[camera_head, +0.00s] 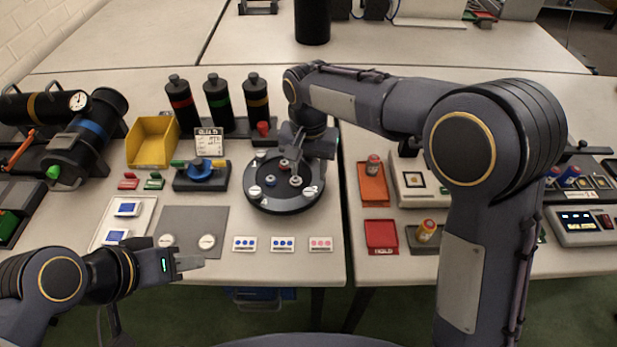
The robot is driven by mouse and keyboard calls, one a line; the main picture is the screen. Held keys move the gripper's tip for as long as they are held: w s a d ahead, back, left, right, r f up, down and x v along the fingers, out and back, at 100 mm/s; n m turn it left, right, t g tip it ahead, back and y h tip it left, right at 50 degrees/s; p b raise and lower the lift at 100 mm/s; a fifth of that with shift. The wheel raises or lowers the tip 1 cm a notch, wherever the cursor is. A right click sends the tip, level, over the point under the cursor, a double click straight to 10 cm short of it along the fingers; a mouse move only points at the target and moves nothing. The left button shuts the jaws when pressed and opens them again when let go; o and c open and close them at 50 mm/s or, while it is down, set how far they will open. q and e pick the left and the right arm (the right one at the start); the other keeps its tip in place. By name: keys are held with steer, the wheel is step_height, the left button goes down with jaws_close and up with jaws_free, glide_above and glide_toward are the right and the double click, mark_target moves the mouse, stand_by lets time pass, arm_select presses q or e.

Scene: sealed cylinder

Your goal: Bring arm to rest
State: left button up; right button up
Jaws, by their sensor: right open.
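My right arm reaches in from the right and bends down over the round dark plate (285,207). My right gripper (294,172) is open and points down above the plate's far part. Small knobs and pegs stand on the plate, and my gripper hides some of its far side. I cannot tell whether the fingers touch anything there. My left gripper (190,263) is low at the left, at the table's front edge, pointing right. It is seen from the side, so its finger gap does not show. Nothing is visible in it.
A yellow bin (152,143) and several black bottles (218,103) stand behind the plate. A blue valve fixture (201,172) is left of it. Marked cards (283,244) lie along the front edge. A red tray (381,236) and an orange tray (373,186) lie right of the table seam.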

steer(key=shift+r, duration=0.7)
steer(key=shift+d, duration=0.1)
steer(key=s+d+r+t+y, duration=0.1)
steer(key=s+d+r+y, duration=0.15)
steer(key=s+d, duration=0.4)
steer(key=s+d+r+t+y, duration=0.1)
steer(key=s+d+r, duration=0.3)
steer(key=d, duration=0.5)
steer(key=s+d+f+t, duration=0.1)
steer(key=s+d+f, duration=0.1)
steer(key=s, duration=0.5)
steer(key=s+d+f+t, duration=0.2)
steer(key=s+d, duration=0.1)
steer(key=s, duration=0.3)
steer(key=shift+s+n+t, duration=0.3)
steer(key=shift+s+n, duration=0.1)
